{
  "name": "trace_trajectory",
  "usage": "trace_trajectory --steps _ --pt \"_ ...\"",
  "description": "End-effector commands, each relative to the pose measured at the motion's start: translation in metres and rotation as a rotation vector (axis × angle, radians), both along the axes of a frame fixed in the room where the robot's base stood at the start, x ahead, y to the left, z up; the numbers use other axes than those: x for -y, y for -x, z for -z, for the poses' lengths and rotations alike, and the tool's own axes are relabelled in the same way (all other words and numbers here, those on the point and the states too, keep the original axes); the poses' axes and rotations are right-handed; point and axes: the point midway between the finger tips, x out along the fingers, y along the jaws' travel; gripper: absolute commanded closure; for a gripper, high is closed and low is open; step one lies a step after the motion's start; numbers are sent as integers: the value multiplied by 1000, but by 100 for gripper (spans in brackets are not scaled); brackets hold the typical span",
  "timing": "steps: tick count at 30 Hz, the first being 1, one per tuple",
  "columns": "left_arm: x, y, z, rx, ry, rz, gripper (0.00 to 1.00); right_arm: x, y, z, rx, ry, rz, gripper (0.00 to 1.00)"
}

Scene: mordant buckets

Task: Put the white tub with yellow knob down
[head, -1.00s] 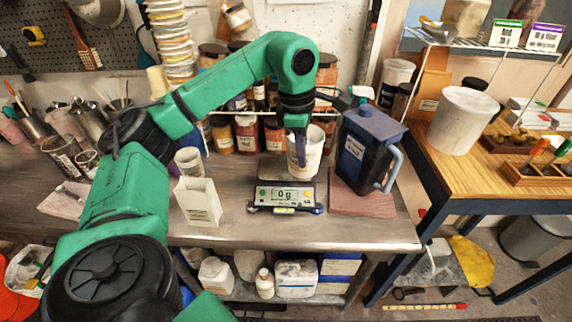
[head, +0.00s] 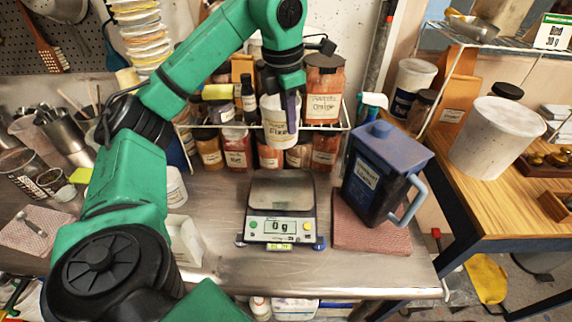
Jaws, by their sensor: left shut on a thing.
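A white tub (head: 273,112) with handwriting and a yellowish patch on its side hangs from my left gripper (head: 291,112). The gripper is shut on it, with a dark finger over its front. The tub is upright, in front of the shelf jars and apart from the scale. I cannot make out its knob. The scale (head: 281,230) stands below with a bare pan and reads 0 g. My right gripper is out of view.
A blue lidded jug (head: 366,172) stands on a reddish cloth (head: 352,232) right of the scale. A shelf of jars (head: 325,105) lies behind. A white carton (head: 184,240) is to the left. Bare steel bench (head: 225,195) shows around the scale.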

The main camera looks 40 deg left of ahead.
Motion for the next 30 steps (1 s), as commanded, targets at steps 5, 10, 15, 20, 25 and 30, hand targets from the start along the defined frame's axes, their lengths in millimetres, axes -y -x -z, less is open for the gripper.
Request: trace_trajectory --steps 5,10,15,20,25,30 --pt "1 1 77 -6 0 2 100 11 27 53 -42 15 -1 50" --pt "-1 2 115 -7 -3 0 100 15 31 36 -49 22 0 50" --pt "0 2 143 -4 -2 1 100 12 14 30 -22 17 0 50" --pt "0 1 169 -1 -2 1 100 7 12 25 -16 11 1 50" --pt "1 1 172 1 -1 1 100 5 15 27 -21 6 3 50" --pt "1 1 175 0 -1 1 81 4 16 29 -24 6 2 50"
